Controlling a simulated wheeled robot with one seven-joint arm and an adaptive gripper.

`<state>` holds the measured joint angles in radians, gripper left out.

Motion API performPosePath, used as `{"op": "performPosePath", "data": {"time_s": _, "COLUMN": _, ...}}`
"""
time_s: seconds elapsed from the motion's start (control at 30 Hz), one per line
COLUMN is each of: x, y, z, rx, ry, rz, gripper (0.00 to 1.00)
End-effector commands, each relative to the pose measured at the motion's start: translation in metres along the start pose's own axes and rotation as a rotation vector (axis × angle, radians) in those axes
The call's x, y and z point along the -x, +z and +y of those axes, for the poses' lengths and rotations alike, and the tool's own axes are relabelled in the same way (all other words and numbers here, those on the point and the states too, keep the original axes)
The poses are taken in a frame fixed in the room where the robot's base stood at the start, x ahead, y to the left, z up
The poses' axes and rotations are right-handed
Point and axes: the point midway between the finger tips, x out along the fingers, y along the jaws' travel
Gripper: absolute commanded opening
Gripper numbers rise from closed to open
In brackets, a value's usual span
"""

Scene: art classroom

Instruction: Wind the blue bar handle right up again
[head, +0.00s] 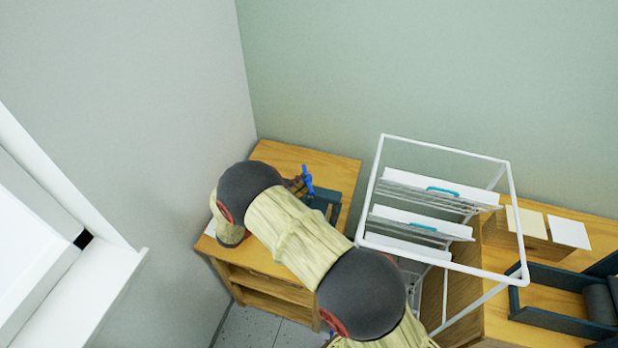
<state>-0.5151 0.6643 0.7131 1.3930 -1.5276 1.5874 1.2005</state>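The blue bar handle (307,179) shows as a small upright blue piece on the wooden desk in the corner, just right of my arm. It stands at a dark blue-grey device (324,203), which is partly hidden behind my arm. My arm reaches from the bottom of the view across the front of the desk. My gripper is hard to make out; a small dark part beside the blue handle may belong to it or to the device. I cannot tell whether anything touches the handle.
The wooden desk (300,155) stands against two walls. A white wire drying rack (445,150) with sheets stands close to the right of my arm. A wooden cabinet (480,315) with cards and a dark tray (545,272) is farther right. A window ledge (110,285) is at left.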

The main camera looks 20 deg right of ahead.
Motion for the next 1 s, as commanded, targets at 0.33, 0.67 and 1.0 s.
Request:
{"op": "performPosePath", "data": {"time_s": 0.33, "x": -0.037, "y": 0.000, "z": 0.000, "rx": 0.000, "ry": 0.000, "rz": 0.000, "gripper": 0.36}}
{"op": "performPosePath", "data": {"time_s": 0.67, "x": -0.039, "y": 0.000, "z": 0.000, "rx": 0.000, "ry": 0.000, "rz": 0.001, "gripper": 0.34}}
{"op": "performPosePath", "data": {"time_s": 1.0, "x": -0.039, "y": 0.000, "z": 0.000, "rx": 0.000, "ry": 0.000, "rz": 0.001, "gripper": 0.15}}
